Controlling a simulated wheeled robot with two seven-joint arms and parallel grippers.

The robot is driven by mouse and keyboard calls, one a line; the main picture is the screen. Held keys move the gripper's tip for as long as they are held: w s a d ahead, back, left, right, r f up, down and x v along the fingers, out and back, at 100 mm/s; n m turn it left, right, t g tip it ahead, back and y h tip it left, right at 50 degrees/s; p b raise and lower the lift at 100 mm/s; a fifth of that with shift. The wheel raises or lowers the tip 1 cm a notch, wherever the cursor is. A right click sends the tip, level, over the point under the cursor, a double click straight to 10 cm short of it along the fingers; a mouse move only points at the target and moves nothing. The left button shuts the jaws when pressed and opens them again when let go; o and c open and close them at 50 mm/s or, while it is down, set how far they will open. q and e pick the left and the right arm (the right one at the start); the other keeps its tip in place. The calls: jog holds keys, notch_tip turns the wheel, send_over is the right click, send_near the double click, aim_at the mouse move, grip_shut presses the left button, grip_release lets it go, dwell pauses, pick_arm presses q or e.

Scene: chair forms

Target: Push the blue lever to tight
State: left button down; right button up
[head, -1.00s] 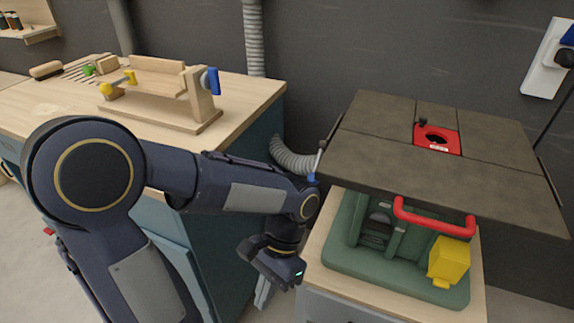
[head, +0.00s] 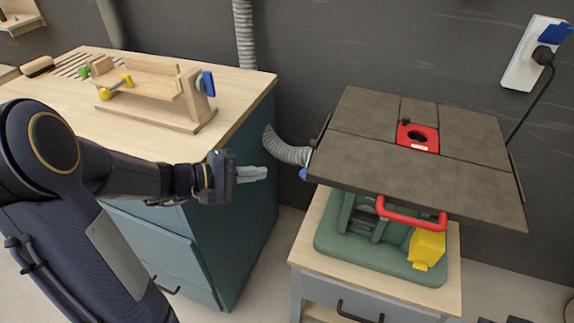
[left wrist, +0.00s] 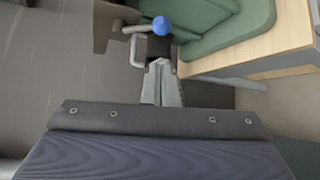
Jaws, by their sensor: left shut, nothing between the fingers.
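A small blue lever knob (head: 304,174) shows at the left edge of the grey-topped router table (head: 370,160). In the left wrist view the blue knob (left wrist: 161,25) is just past my fingertips, on a metal rod beside a dark block. My left gripper (head: 265,173) points right toward it, with its fingers shut and empty. In the head view a gap lies between the fingertips and the knob. Much of the lever's rod is hidden under the table edge in the head view. My right gripper is not in view.
A grey hose (head: 287,150) runs behind the gap between workbench (head: 245,95) and router table. A wooden jig with a blue handle (head: 208,83) stands on the workbench. A green machine base (head: 335,240) with a red bar (head: 410,213) sits under the tabletop.

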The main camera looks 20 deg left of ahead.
aim_at(305, 170)
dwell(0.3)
pick_arm(q)
jog(key=x, duration=1)
jog(key=shift+r, duration=0.15)
jog(key=r+n+g+p, duration=0.1)
jog(key=p, duration=0.4)
jog(key=s+r+n+g+y+p, duration=0.1)
jog(key=r+g+p, duration=0.1)
jog(key=p, duration=0.3)
jog(key=s+r+n+g+p, duration=0.1)
jog(key=g+p, duration=0.1)
jog(key=p, duration=0.3)
jog(key=shift+s+r+n+y+p, duration=0.25)
jog(key=shift+r+n+y+p, duration=0.05)
jog(key=shift+y+p, duration=0.1)
jog(key=shift+s+r+g+p, duration=0.1)
jog(key=shift+r+g+p, duration=0.15)
jog(key=shift+g+p, duration=0.55)
jog(key=shift+r, duration=0.15)
